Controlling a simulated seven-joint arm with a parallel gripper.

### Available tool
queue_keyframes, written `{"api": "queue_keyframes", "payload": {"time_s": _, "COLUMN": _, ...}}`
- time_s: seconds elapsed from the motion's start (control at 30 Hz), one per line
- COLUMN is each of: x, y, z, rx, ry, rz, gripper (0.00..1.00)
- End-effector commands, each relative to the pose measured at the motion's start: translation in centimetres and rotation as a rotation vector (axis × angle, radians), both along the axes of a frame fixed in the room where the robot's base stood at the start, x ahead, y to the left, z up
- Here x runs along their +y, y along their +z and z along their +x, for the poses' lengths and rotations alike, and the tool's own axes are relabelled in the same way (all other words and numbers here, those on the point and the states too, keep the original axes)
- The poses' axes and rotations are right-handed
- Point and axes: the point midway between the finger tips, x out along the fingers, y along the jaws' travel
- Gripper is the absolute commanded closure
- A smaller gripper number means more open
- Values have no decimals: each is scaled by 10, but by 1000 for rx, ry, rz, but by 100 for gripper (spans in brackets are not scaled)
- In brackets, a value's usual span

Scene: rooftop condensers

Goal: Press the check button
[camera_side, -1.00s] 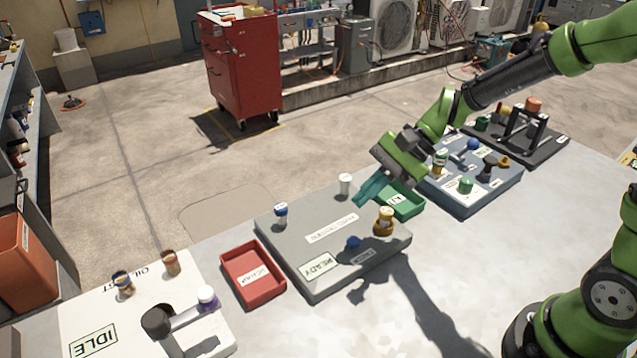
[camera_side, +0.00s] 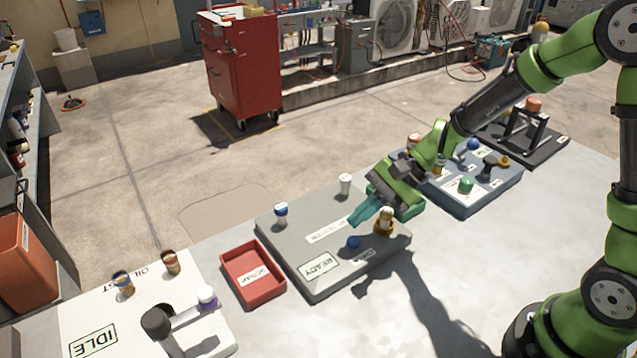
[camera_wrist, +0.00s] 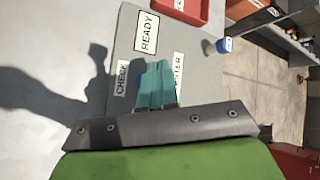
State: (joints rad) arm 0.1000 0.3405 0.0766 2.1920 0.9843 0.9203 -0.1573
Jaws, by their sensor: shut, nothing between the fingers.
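The blue check button (camera_side: 353,242) sits on the grey tester panel (camera_side: 285,245), beside the small CHECK label (camera_side: 366,256) and near the READY display (camera_side: 318,267). My gripper (camera_side: 358,218) is shut and empty, its teal fingers pointing down over the panel, just above and behind the button in the side view. They look apart from the button, though the exact gap is hard to tell. In the wrist view, my fingers (camera_wrist: 157,68) cover most of the button; only a sliver of blue shows beside them, next to the CHECK label (camera_wrist: 122,78).
A white vial (camera_side: 345,184) and a blue-capped vial (camera_side: 281,213) stand on the panel's far side. The table in front is clear.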

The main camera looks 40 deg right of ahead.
Motion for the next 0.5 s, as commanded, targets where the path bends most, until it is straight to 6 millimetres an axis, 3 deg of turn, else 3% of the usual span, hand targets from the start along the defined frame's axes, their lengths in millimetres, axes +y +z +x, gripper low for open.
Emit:
{"api": "queue_keyframes", "payload": {"time_s": 0.2, "x": 0, "y": -21, "z": 0, "rx": 0, "ry": 1, "rz": 2, "gripper": 100}}
{"api": "queue_keyframes", "payload": {"time_s": 0.5, "x": 0, "y": -27, "z": 0, "rx": -2, "ry": 2, "rz": -1, "gripper": 100}}
